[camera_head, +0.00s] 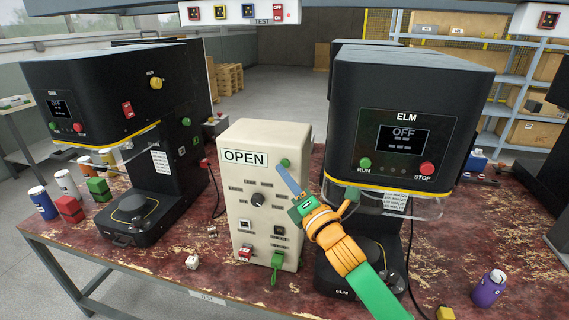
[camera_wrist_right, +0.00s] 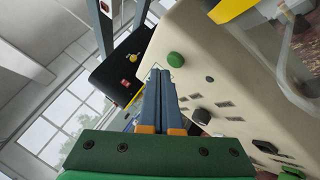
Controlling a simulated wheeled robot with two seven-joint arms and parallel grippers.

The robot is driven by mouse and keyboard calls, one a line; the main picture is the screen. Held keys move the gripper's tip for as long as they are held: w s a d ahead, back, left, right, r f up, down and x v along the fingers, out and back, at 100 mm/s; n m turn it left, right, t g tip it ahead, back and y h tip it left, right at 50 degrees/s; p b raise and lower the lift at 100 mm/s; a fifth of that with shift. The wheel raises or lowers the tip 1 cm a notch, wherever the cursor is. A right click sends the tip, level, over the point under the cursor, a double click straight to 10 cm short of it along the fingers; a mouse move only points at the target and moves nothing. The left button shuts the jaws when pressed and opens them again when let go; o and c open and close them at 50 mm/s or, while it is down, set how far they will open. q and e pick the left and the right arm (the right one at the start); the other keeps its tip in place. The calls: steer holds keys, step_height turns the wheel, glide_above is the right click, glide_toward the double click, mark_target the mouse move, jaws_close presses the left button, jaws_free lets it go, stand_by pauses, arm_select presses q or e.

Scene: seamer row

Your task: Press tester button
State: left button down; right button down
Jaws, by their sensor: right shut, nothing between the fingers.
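The tester is a cream box (camera_head: 242,180) with a display reading OPEN, standing on the table between two black machines. Its green button (camera_head: 285,163) is at the upper right of the front face and also shows in the wrist view (camera_wrist_right: 175,59). My right gripper (camera_head: 279,168) is shut and empty, its blue-grey fingers pointing up at the tester's face with the tips close beside the button. In the wrist view the shut fingertips (camera_wrist_right: 160,73) appear just below and left of the button, not covering it. Contact cannot be told. My left gripper is not in view.
A black ELM machine (camera_head: 412,85) with an OFF display stands right of the tester, partly behind my right arm. Another black machine (camera_head: 105,90) stands left.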

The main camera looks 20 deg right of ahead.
steer(key=shift+s+a, duration=0.1)
steer(key=s+a, duration=0.1)
steer(key=s+p, duration=0.1)
steer(key=s+a, duration=0.1)
steer(key=s, duration=0.1)
steer(key=shift+a, duration=0.35)
stand_by(0.3)
